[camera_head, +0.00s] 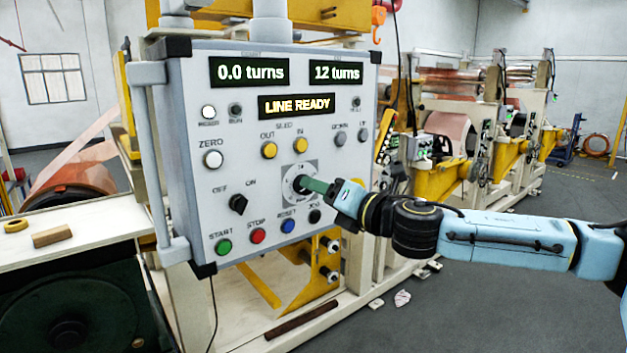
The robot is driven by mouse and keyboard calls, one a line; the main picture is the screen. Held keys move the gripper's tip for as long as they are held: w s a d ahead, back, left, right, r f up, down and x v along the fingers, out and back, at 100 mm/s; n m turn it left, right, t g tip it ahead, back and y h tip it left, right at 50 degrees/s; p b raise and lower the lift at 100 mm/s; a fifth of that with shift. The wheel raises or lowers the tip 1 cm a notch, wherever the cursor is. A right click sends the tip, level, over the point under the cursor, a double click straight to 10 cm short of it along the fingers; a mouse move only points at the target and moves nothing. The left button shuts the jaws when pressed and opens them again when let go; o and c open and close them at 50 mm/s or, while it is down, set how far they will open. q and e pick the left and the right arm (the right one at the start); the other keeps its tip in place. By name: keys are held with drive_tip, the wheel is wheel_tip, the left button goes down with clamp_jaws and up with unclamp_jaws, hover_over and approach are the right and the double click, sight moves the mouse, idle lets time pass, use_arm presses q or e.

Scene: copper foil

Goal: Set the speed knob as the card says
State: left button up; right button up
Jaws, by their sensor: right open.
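The grey control panel (190,120) fills the middle of the head view. A round dial with a light ring and dark centre, apparently the speed knob (297,185), sits on its lower right part. My right gripper (309,186) reaches in from the right with its fingertips at this knob. It is open, and its fingers hide part of the knob; I cannot tell whether they touch it. The knob's setting is not readable. No card can be made out. My left gripper is not in view.
The panel's displays read "0.0 turns" (248,72), "12 turns" (336,72) and "LINE READY" (297,106). A black OFF/ON selector (238,204), a green start button (224,247), a red stop button (258,236) and a blue reset button (288,226) lie close by.

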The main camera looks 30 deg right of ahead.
drive_tip(key=shift+w+a+p, duration=0.15)
drive_tip(key=shift+w, duration=0.65)
drive_tip(key=shift+w+a+p, duration=0.15)
drive_tip(key=shift+w, duration=0.6)
drive_tip(key=c, duration=1)
drive_tip(key=m+h+b, duration=0.1)
drive_tip(key=m+b, duration=0.1)
drive_tip(key=m, duration=0.9)
drive_tip(key=m+t+h+b, duration=0.1)
drive_tip(key=m+b, duration=0.2)
drive_tip(key=m, duration=0.8)
drive_tip(key=shift+a+m+b, duration=0.15)
drive_tip(key=shift+m+b, duration=0.15)
